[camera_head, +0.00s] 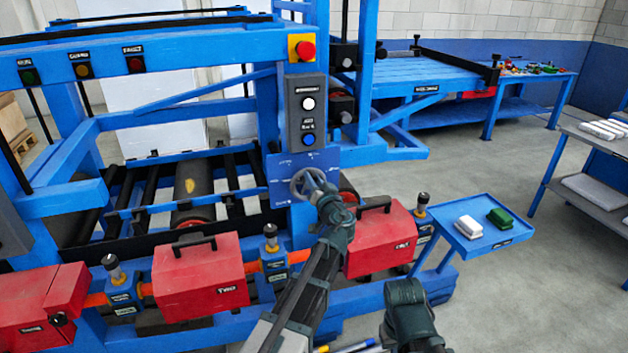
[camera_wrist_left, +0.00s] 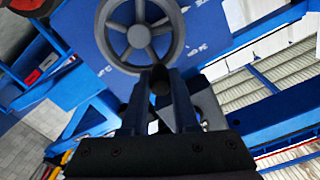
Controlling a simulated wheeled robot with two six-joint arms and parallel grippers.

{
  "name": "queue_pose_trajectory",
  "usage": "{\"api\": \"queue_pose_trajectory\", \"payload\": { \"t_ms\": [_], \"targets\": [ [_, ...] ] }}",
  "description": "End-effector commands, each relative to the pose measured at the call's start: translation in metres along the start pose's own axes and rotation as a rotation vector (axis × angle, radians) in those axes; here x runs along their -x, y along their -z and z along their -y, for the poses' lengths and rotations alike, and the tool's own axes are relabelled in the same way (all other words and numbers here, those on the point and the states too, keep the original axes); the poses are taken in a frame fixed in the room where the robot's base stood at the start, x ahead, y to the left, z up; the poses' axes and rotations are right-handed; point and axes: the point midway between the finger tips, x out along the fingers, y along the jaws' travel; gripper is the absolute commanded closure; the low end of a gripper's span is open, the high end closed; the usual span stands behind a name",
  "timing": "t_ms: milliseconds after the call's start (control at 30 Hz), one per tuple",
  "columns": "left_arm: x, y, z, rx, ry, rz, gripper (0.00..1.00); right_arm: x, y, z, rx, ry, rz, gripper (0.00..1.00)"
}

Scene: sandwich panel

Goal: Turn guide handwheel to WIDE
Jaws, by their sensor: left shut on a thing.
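The guide handwheel (camera_head: 304,181) is a grey spoked wheel on a blue panel (camera_head: 281,169). In the left wrist view the handwheel (camera_wrist_left: 139,36) fills the top middle, with its hub and spokes clear. My left gripper (camera_head: 323,193) is at the lower right of the wheel in the head view. In the wrist view the fingers (camera_wrist_left: 160,82) are closed around a dark round knob at the wheel's lower rim. The panel has small white markings around the wheel, too small to read surely, and my gripper hides part of the wheel.
A control box (camera_head: 307,112) with buttons and a red stop button (camera_head: 305,50) stands above the panel. Red toolboxes (camera_head: 201,277) (camera_head: 381,238) sit along the front rail, one close to my left arm. A blue side shelf (camera_head: 482,237) holds two small blocks.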

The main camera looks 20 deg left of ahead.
Motion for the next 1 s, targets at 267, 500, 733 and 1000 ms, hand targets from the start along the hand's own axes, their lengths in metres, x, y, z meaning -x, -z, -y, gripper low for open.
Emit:
{"api": "queue_pose_trajectory", "payload": {
  "t_ms": [267, 500, 733, 1000],
  "targets": [
    [0.001, -0.002, 0.001, 0.003, 0.001, 0.003, 0.61, 0.0, 0.0, 0.0, 0.0, 0.0, 0.0, 1.0],
    [0.001, -0.001, 0.001, 0.001, 0.001, 0.002, 0.42, 0.0, 0.0, 0.0, 0.0, 0.0, 0.0, 1.0],
    [0.005, -0.001, 0.001, 0.0, 0.0, 0.001, 0.42, 0.0, 0.0, 0.0, 0.0, 0.0, 0.0, 1.0],
    [0.056, -0.001, 0.002, 0.0, -0.003, 0.0, 0.42, 0.0, 0.0, 0.0, 0.0, 0.0, 0.0, 1.0]
  ]
}}
